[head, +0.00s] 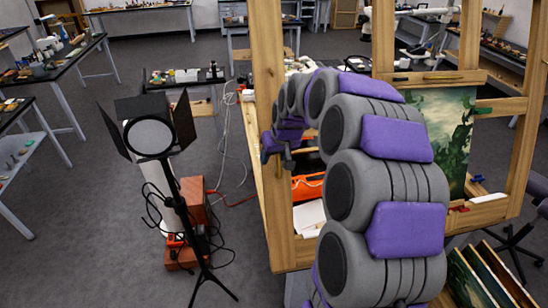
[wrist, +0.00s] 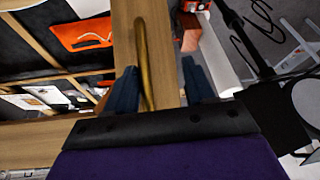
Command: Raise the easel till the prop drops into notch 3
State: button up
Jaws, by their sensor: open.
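The wooden easel (head: 268,75) stands upright on the right side of the head view, with a green painting (head: 450,125) in its frame. In the wrist view, a wooden beam (wrist: 168,20) runs up the middle, with a curved brass handle (wrist: 142,50) on it. My gripper (wrist: 160,85) is open. The brass handle lies between its two blue fingers, closer to the left finger; I cannot tell whether it touches. In the head view my gripper (head: 279,158) is small, beside the easel's left post. My arm hides much of the easel's middle. I cannot make out the prop or notches.
A black studio lamp (head: 152,137) on a stand is left of the easel, with loose cables and a reddish block (head: 194,205) by it. Framed panels (head: 480,275) lean at bottom right.

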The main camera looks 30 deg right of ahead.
aim_at(279, 158)
jog(key=d+f, duration=0.1)
jog(key=w+d+f, duration=0.1)
jog(key=shift+w+d+f, duration=0.2)
jog(key=shift+d+f, duration=0.15)
jog(key=shift+d, duration=0.05)
jog(key=shift+s+r, duration=0.1)
jog(key=shift+a+r, duration=0.1)
jog(key=shift+a, duration=0.05)
jog(key=shift+s+a+r, duration=0.1)
jog(key=shift+a, duration=0.5)
jog(key=shift+c, duration=2.3)
jog(key=shift+d, duration=0.3)
grip_shut()
jog(key=shift+a, duration=0.1)
